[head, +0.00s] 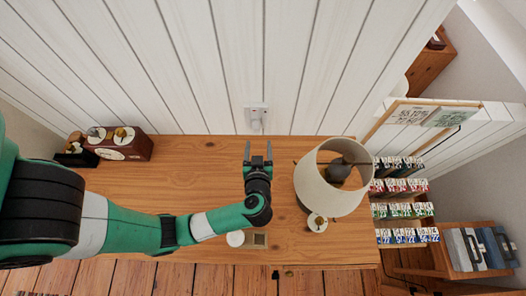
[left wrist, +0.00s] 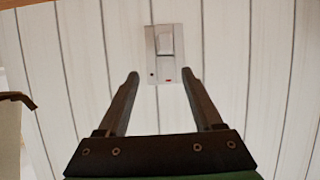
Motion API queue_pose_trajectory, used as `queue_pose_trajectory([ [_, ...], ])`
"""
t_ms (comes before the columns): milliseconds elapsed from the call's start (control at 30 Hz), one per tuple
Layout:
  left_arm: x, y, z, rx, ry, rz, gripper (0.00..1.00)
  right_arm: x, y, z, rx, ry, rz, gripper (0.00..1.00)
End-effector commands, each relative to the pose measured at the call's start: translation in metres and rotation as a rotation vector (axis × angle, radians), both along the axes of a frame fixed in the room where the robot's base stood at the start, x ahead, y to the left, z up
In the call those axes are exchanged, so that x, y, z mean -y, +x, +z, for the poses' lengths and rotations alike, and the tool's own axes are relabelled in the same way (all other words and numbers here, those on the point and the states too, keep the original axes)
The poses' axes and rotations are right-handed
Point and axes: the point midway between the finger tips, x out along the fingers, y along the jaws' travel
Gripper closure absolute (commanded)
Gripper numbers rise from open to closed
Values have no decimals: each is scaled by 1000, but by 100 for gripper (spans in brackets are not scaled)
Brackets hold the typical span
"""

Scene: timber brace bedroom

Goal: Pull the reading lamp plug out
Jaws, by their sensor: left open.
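A pale wall socket (head: 258,109) is on the white plank wall just above the back edge of the wooden table. A white plug (head: 256,125) sits in it. In the left wrist view the socket plate (left wrist: 155,66) is ahead, with a pale block, apparently the plug (left wrist: 165,42), on it and a small red mark. The reading lamp (head: 318,190) with a cream shade stands to the right. My left gripper (head: 258,147) is open and empty, pointing at the wall a little short of the plug; its fingertips (left wrist: 160,75) appear apart from it. The lamp's cord is not clearly visible.
The wooden table (head: 200,170) is mostly clear around my arm. A brown clock (head: 122,146) stands at its back left. A small white round item (head: 235,239) lies near the front. A rack of coloured cards (head: 400,210) stands beyond the right edge.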

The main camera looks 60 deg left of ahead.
Motion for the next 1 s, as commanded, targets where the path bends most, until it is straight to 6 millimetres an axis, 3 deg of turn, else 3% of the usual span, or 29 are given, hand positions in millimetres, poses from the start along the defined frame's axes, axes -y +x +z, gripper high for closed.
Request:
queue_pose_trajectory([
  [33, 1, -6, -14, -19, 4, -7, 32, 0, 0, -8, 1, 0, 0, 50],
  [100, 2, -9, -19, -27, 7, -13, 32, 0, 0, -11, 1, 0, 1, 50],
  [367, -6, -3, -21, -22, 7, -11, 32, 0, -1, -12, 2, 0, 1, 50],
  [800, -78, 31, -55, -19, 6, -9, 32, 0, 0, -34, 1, 0, 0, 50],
  [1000, -94, 38, -60, -19, 7, -13, 32, 0, 0, -38, 1, 0, 0, 50],
])
